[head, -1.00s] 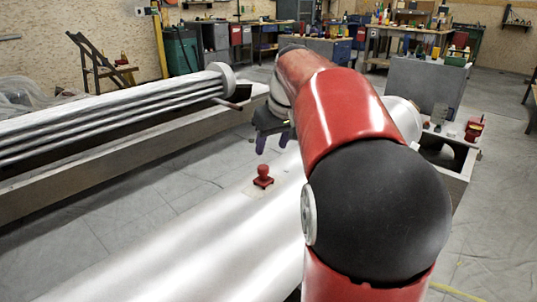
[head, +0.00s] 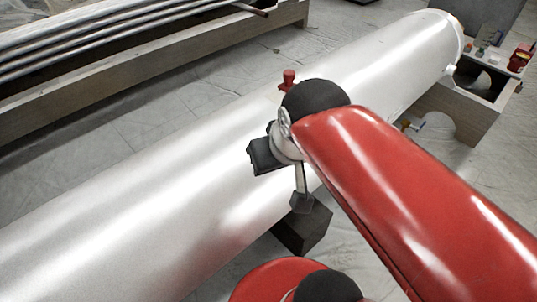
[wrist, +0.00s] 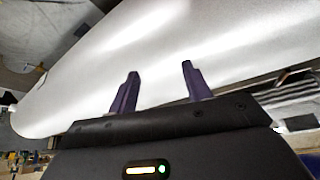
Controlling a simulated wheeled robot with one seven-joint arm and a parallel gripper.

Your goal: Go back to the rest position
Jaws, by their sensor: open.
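My gripper (wrist: 158,82) is open and empty in the wrist view, its two purple fingers standing apart with the pale metal cylinder (wrist: 150,45) beyond them. In the head view the dark gripper body (head: 262,156) is in front of the big silvery cylinder (head: 120,190), near the middle. Its fingers do not show clearly there. My red arm is bent, coming in from the lower right. A small red knob (head: 288,77) stands on top of the cylinder, behind my black arm joint and partly hidden by it.
A long trough with metal pipes (head: 100,50) lies at the upper left, across a strip of sheeted floor (head: 110,140). At the upper right, a support (head: 455,110) carries small items and a red box (head: 520,58). A dark block (head: 303,228) stands below the cylinder.

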